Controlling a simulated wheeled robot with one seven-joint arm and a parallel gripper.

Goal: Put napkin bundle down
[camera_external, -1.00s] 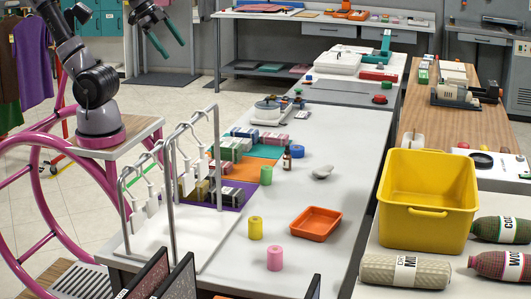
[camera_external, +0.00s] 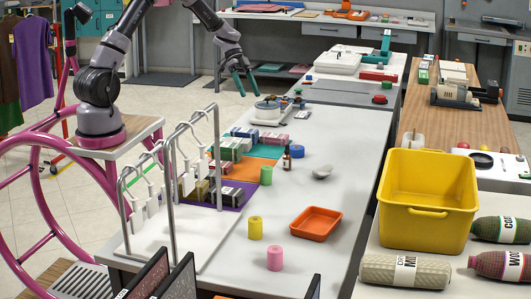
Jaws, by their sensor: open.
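Several small banded bundles sit on the coloured mats on the long white table; I cannot tell for sure which is the napkin bundle. Pinkish ones (camera_external: 273,139) lie on the teal mat (camera_external: 296,131), with bluish ones (camera_external: 243,132) beside them. Greenish ones (camera_external: 225,153) stand by the orange mat (camera_external: 262,151). Olive and pink ones (camera_external: 232,196) are on the purple mat (camera_external: 232,205). My gripper (camera_external: 246,91) is open and empty, with green fingers pointing down, in the air beyond the bundles. It is apart from them and appears near the table's far left edge.
A metal hanging rack (camera_external: 170,150) stands at the near left of the table. A grey-lidded round container (camera_external: 267,109) is near my gripper.

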